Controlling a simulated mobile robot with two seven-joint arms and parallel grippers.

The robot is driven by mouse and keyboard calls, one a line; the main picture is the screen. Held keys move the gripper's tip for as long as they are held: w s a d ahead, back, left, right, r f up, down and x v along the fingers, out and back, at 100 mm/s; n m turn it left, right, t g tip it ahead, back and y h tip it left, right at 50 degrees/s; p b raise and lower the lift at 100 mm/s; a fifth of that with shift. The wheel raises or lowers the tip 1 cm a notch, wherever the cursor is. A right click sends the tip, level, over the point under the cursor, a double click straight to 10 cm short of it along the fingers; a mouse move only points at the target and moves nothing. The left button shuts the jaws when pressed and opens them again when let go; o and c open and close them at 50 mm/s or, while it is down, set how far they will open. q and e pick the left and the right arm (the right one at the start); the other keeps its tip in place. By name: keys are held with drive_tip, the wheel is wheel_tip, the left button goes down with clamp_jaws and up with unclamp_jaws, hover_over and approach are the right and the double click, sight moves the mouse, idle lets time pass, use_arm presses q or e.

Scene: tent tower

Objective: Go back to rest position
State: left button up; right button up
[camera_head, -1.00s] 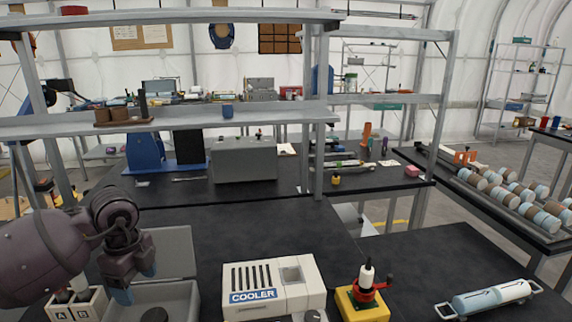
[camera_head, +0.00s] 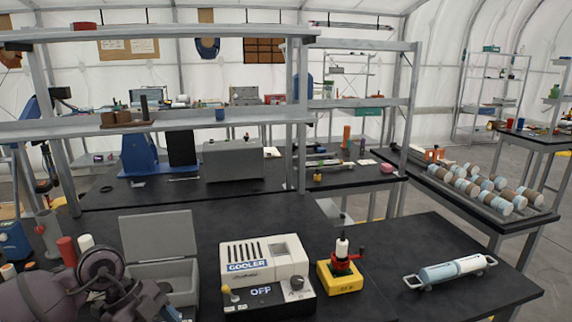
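My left arm comes in at the lower left corner. Its gripper (camera_head: 145,304) is low at the bottom edge, in front of a grey box with its lid up (camera_head: 160,238). The fingers are mostly hidden or cut off, so I cannot tell whether they are open or shut, or whether they hold anything. My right gripper is not in view.
A white cooler (camera_head: 262,254) reading "OFF" stands on the black bench, right of the grey box. A yellow-based device (camera_head: 338,279) with a bottle is beside it. A blue-and-white cylinder with handles (camera_head: 450,269) lies farther right. Metal shelving (camera_head: 220,123) crosses behind.

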use_arm(q)
drive_tip(key=s+d+t+h, duration=0.2)
drive_tip(key=s+d+h, duration=0.3)
drive_tip(key=d+h, duration=0.45)
drive_tip(key=s+a+f+n+t+y, duration=0.2)
drive_tip(key=a+f+n+t+y, duration=0.95)
drive_tip(key=n+t, duration=0.55)
drive_tip(key=s+a+f+n+g+y, duration=0.2)
drive_tip(key=s+f+n+g+y, duration=0.2)
drive_tip(key=s+f, duration=0.6)
drive_tip(key=g, duration=0.2)
drive_tip(key=shift+s+n+g, duration=0.15)
drive_tip(key=shift+n+g, duration=0.15)
